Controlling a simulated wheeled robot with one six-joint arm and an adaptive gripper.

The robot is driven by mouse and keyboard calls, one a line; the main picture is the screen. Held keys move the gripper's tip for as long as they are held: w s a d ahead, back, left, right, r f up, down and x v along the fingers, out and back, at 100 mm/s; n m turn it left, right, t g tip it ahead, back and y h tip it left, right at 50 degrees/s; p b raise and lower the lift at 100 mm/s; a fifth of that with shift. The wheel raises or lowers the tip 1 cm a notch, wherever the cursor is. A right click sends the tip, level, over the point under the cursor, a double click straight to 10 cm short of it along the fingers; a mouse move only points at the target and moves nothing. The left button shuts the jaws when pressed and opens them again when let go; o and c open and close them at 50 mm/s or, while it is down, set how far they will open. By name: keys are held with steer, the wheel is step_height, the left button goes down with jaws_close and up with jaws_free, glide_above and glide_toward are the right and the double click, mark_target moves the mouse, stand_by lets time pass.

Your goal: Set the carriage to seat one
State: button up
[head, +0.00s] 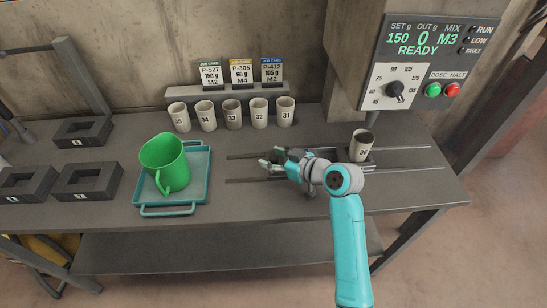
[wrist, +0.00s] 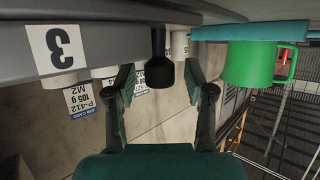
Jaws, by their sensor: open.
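The carriage (head: 371,162) appears to be the dark grey block on the rails, right of my gripper, with a numbered cup (head: 361,147) standing in it. My arm hides part of it and of the track. My gripper (head: 270,161) is low over the left part of the rails, its fingers pointing left. In the wrist view, which looks upside down, my gripper (wrist: 158,78) is open. A black knob (wrist: 158,68) shows between its fingers, with gaps on both sides. A white plate marked 3 (wrist: 56,49) is left of it in that view. No seat one mark is readable.
A green jug (head: 165,163) sits on a teal tray (head: 198,190) left of the rails. Several numbered cups (head: 233,114) stand behind, below three job cards (head: 241,73). Dark square blocks (head: 83,132) lie at left. A control panel (head: 425,65) reads READY.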

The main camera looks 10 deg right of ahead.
steer(key=v, duration=1.2)
steer(key=shift+w, duration=0.1)
